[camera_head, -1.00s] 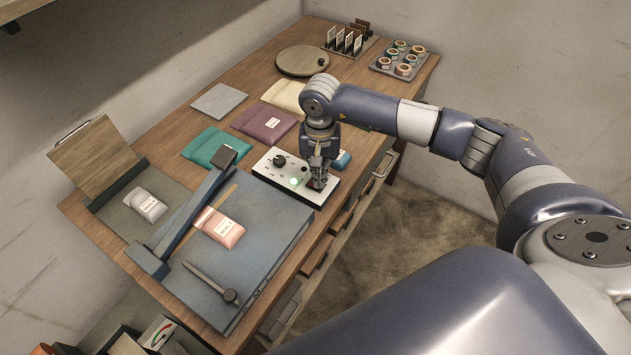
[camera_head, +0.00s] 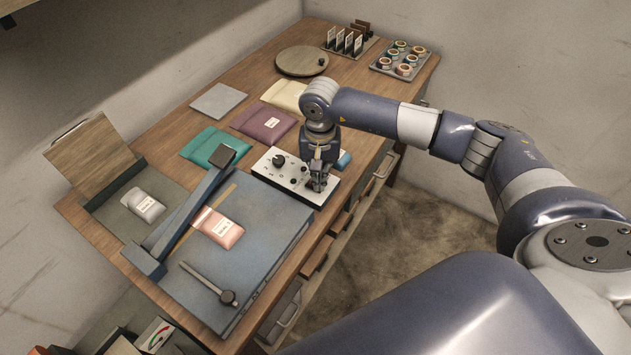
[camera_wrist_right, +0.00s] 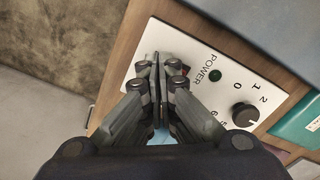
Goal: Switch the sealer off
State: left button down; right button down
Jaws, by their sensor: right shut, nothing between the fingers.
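The sealer's white control panel (camera_head: 268,168) lies along the right side of the bench, at the edge of the blue-grey sealer bed (camera_head: 262,208). In the right wrist view the panel (camera_wrist_right: 205,42) shows a black dial (camera_wrist_right: 245,114), the word POWER and a small dark green lamp (camera_wrist_right: 215,75), unlit. A bit of red switch (camera_wrist_right: 185,69) shows beside my fingers. My right gripper (camera_head: 318,186) is shut and empty, with its fingertips (camera_wrist_right: 157,62) at the power switch, mostly hiding it. I cannot tell whether they touch it. My left gripper is not in view.
The sealer's long arm (camera_head: 190,212) stands raised over the bed. A pink packet (camera_head: 218,227) lies on the bed, and a grey packet (camera_head: 143,205) lies to its left. Teal (camera_head: 212,148) and purple (camera_head: 264,124) pouches lie behind the panel. Floor is free at right.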

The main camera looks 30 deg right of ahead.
jog(key=shift+f, duration=0.2)
jog(key=shift+s+r, duration=0.1)
jog(key=shift+r+p, duration=0.35)
jog(key=shift+r, duration=0.5)
jog(key=shift+r+p, duration=1)
jog(key=shift+r, duration=1.6)
